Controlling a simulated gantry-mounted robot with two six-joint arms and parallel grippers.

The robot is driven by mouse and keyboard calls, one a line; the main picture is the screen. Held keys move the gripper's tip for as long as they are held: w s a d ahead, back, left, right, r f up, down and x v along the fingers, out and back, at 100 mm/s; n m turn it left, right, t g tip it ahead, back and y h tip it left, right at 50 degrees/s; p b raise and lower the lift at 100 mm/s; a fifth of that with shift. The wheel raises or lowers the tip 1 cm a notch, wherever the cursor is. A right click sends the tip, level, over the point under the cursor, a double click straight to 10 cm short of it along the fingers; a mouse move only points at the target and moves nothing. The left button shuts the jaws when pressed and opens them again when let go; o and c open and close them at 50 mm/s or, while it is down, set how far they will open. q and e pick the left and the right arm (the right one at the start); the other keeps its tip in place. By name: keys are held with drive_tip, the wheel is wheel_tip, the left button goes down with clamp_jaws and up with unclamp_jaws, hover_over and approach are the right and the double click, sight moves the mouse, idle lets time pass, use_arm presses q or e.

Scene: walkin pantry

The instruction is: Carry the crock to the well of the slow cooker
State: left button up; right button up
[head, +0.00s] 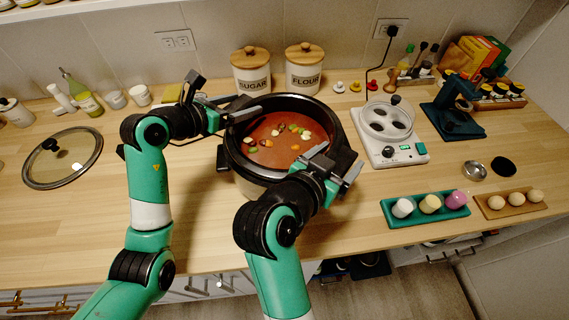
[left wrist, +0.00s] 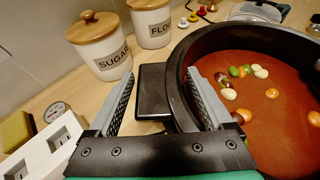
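The crock (head: 272,143) has a thick black rim and holds red stew with vegetable pieces; it also shows in the left wrist view (left wrist: 177,85). It sits at the middle of the counter, above a cream-coloured body (head: 247,187). I cannot tell how crock and body join; no separate empty well is visible. My left gripper (head: 250,106) is open at the crock's back left. In the left wrist view its fingers (left wrist: 160,76) are spread, with a black handle tab (left wrist: 152,95) between them. My right gripper (head: 336,164) is open at the crock's front right rim; its contact is unclear.
Sugar (head: 251,72) and flour (head: 305,69) canisters stand behind the crock. A glass lid (head: 63,158) lies at left. A white appliance (head: 389,133) stands at right, with a green egg tray (head: 425,209) in front. The front left counter is clear.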

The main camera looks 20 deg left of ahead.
use_arm(q)
drive_tip(key=shift+o, duration=1.1)
drive_tip(key=shift+r, duration=0.1)
use_arm(e)
drive_tip(key=shift+o, duration=1.1)
drive_tip(key=shift+r, duration=0.1)
drive_tip(key=shift+a, duration=0.1)
use_arm(q)
drive_tip(key=v, duration=1.2)
use_arm(e)
drive_tip(key=v, duration=1.2)
